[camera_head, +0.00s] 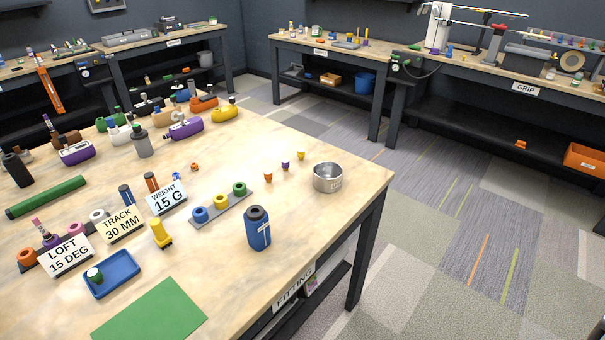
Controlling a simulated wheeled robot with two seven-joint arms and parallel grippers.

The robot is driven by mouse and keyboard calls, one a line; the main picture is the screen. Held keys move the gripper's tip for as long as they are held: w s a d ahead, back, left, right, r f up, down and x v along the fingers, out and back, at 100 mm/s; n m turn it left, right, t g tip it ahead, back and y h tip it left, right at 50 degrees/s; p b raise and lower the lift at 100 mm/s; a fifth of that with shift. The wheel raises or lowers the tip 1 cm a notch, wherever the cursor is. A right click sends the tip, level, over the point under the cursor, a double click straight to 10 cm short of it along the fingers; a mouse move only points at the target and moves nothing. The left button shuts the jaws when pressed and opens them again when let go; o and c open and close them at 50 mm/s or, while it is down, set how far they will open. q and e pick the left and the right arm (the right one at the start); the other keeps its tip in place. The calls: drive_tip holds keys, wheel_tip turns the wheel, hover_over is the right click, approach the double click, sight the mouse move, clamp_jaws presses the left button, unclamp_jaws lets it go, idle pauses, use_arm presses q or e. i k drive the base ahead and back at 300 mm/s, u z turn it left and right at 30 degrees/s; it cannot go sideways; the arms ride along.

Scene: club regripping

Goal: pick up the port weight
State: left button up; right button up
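No label in the head view says "port weight", so I cannot tell which item it is. A white sign reading "WEIGHT 15 G" (168,198) stands on the light wooden table. To its right, a grey strip (219,212) carries a blue ring (200,215), a yellow ring (221,201) and a green ring (239,188). Neither of my grippers is in view.
A blue bottle (258,230) and a metal cup (327,178) stand near the table's right edge. Signs "TRACK 30 MM" (121,226) and "LOFT 15 DEG" (67,255), a blue tray (111,279) and a green mat (149,315) occupy the front left. Several club heads crowd the back.

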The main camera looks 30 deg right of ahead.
sight(301, 153)
drive_tip(key=z, duration=0.4)
drive_tip(key=k, duration=0.5)
drive_tip(key=z, duration=1.15)
drive_tip(key=i, duration=0.85)
drive_tip(key=u, duration=0.55)
drive_tip(key=i, duration=0.7)
drive_tip(key=u, duration=0.8)
